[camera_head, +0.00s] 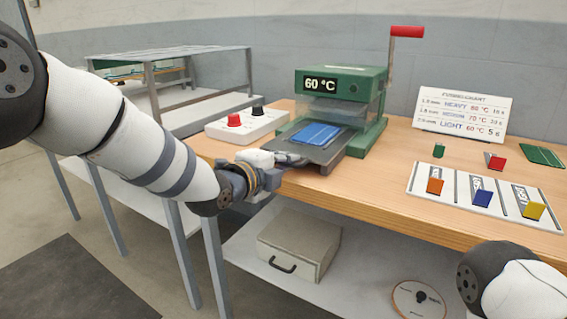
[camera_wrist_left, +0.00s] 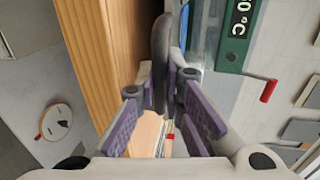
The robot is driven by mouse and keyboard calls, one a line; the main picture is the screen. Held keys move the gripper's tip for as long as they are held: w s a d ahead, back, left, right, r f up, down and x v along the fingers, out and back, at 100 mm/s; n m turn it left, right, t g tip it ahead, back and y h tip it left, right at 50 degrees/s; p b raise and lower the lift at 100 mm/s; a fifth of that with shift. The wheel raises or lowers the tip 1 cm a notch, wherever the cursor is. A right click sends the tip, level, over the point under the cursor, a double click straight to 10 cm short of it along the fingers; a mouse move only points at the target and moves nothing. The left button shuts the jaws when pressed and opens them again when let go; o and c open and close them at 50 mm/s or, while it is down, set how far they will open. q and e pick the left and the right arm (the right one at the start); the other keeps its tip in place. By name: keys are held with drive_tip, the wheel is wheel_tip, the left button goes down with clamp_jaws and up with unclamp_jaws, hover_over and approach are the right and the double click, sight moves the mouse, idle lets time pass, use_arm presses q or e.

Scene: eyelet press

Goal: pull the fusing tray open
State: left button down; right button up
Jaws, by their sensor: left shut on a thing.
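The fusing tray (camera_head: 322,156) is a dark flat plate that sticks out of the front of the green press (camera_head: 344,92). A blue sheet (camera_head: 316,133) lies on it. My left gripper (camera_head: 283,161) is at the tray's near left side, just above the table edge. In the left wrist view my left gripper (camera_wrist_left: 165,84) is shut on a dark, rounded bar (camera_wrist_left: 162,50), which looks like the tray's handle. The gripper partly hides it in the head view. My right gripper is out of view.
A white box with a red and a black knob (camera_head: 247,122) stands left of the press. A white card with coloured pieces (camera_head: 486,197) lies on the right of the wooden table (camera_head: 370,188). A beige drawer box (camera_head: 300,242) sits on the lower shelf.

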use_arm(q)
drive_tip(key=c, duration=2)
unclamp_jaws()
drive_tip(key=shift+o, duration=0.2)
drive_tip(key=v, duration=1.2)
drive_tip(key=s+a+f+n+g+y+p, duration=0.1)
drive_tip(key=s+a+f+n+g+y, duration=0.2)
drive_tip(key=s+f, duration=0.45)
drive_tip(key=s+a+f+n+g, duration=0.25)
drive_tip(key=s+f+n, duration=0.3)
drive_tip(key=f, duration=0.45)
drive_tip(key=s+a+f+n+g+y+p, duration=0.1)
drive_tip(key=s+a+f+n+g+y, duration=0.15)
drive_tip(key=s+f+n, duration=0.45)
drive_tip(key=s+a+f+n+g, duration=0.2)
drive_tip(key=s+f+n, duration=0.1)
drive_tip(key=s, duration=0.6)
drive_tip(key=s+a+f+n+g+y, duration=0.1)
drive_tip(key=s+a+f+n+g, duration=0.2)
drive_tip(key=s, duration=0.6)
drive_tip(key=s+a+f+n+g+y, duration=0.1)
drive_tip(key=s+a+f+n+g, duration=0.2)
drive_tip(key=s, duration=0.7)
drive_tip(key=shift+f+p, duration=0.3)
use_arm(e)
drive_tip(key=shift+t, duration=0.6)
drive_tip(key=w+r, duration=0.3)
